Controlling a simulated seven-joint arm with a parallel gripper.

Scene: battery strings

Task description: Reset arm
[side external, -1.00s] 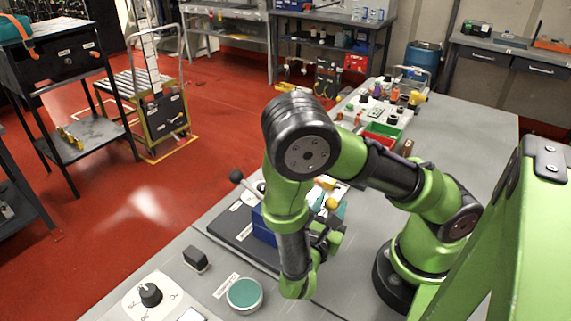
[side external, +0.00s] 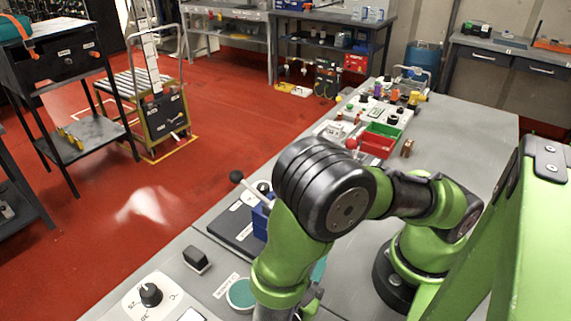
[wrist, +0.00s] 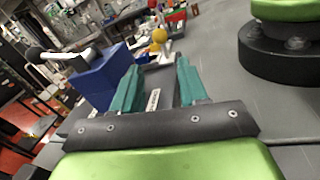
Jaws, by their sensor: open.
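My gripper shows in the wrist view (wrist: 157,88) with its two teal fingers spread apart and nothing between them. In the side external view my green and black arm bends over the near part of the grey bench, and its lower link hides most of the gripper. A blue block (wrist: 100,78) stands to the left of the fingers in the wrist view, apart from them. It is partly hidden behind my arm in the side external view (side external: 260,218). A yellow ball (wrist: 159,35) shows beyond the fingers.
A black-knobbed lever (side external: 237,177) rises beside the blue block. A black switch box (side external: 196,259), a rotary dial (side external: 150,294) and a round teal-topped dish (side external: 241,293) lie at the near left. Red (side external: 377,147) and green bins (side external: 384,130) stand farther back.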

